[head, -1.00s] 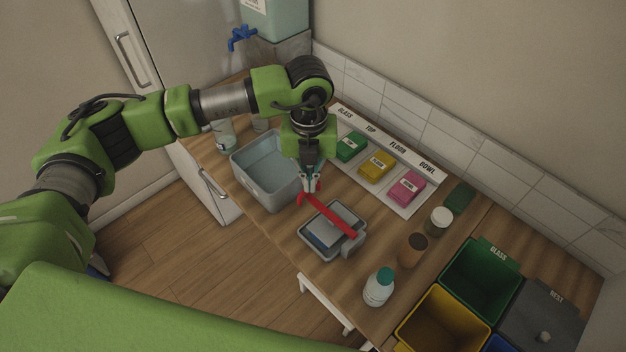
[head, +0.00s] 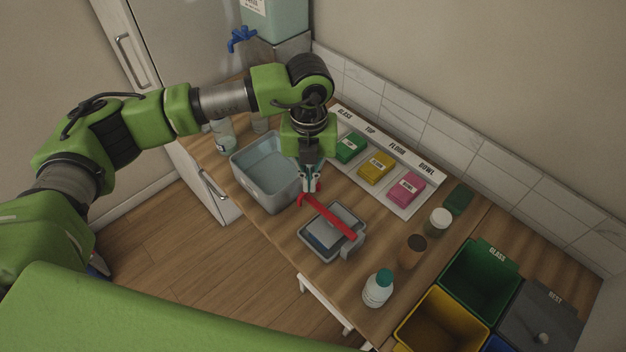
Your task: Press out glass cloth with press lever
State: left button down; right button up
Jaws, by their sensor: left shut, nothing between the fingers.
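The press (head: 354,251) is a small grey tray on the wooden counter. Its red lever (head: 330,217) lies across it, with its free end up and to the left. A flat blue-grey patch (head: 320,234) shows in the press under the lever; I cannot tell whether it is the glass cloth or a plate. My left gripper (head: 309,189) points down at the lever's free end, shut and empty. Its tips are at or just above the lever; contact is unclear. My right gripper is not in view.
A grey basin (head: 242,178) stands left of the press. A bottle (head: 378,288), jars and sorting bins (head: 440,318) stand to the right.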

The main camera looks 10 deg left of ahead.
pick_arm(q)
notch_tip(320, 180, up, 7)
jog(key=p, duration=0.3)
dwell(0.4)
dwell(0.3)
